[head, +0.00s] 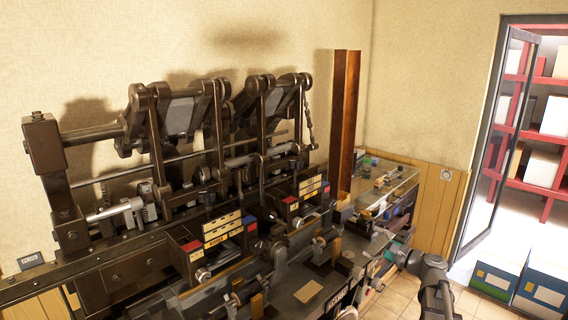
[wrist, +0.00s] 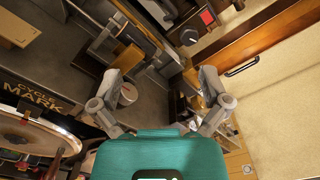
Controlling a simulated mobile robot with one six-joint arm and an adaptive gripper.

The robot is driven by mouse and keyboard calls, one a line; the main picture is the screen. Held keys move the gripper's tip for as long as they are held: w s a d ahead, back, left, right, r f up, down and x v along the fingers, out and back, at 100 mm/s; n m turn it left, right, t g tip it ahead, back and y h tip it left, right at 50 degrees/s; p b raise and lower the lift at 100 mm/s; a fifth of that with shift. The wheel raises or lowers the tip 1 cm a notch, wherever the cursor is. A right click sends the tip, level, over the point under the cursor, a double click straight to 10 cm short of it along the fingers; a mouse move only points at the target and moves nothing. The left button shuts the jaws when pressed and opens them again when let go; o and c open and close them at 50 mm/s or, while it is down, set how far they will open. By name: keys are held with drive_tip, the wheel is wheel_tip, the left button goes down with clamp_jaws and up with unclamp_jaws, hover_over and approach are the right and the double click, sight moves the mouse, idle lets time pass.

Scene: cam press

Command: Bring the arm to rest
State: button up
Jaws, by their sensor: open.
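My gripper (wrist: 160,76) shows in the wrist view with its two grey fingers spread wide apart. I see nothing held between them. Beyond the fingers are dark machine parts and a small light round knob (wrist: 128,93), which appears close to the left finger. In the head view, a grey part of my arm (head: 432,270) shows at the lower right, beside the front right end of the machine bench. The fingers cannot be made out there. The dark cam press (head: 158,140), with its thick shafts and levers, fills the left and middle against the wall.
A brown upright beam (head: 342,125) stands behind the bench. A glass-topped case (head: 392,178) with small items is at the back right. An open glass door (head: 497,150) leads to red shelves (head: 548,178). Blue boxes (head: 541,290) sit on the floor. Some tiled floor is clear.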

drive_tip(key=s+a+f+n+g+h, duration=0.4)
drive_tip(key=s+a+f+n+g, duration=0.45)
drive_tip(key=a+f, duration=0.3)
drive_tip(key=s+d+f+n+g+h, duration=0.1)
drive_tip(key=s+f+n+g+h, duration=0.1)
drive_tip(key=s, duration=0.4)
drive_tip(key=s+d+f+n+g+h, duration=0.1)
drive_tip(key=s+f+n+g+h, duration=0.1)
drive_tip(key=s+f+n+h, duration=0.3)
drive_tip(key=shift+s+n+h, duration=0.75)
drive_tip(key=shift+s+h, duration=0.15)
drive_tip(key=shift+s, duration=0.1)
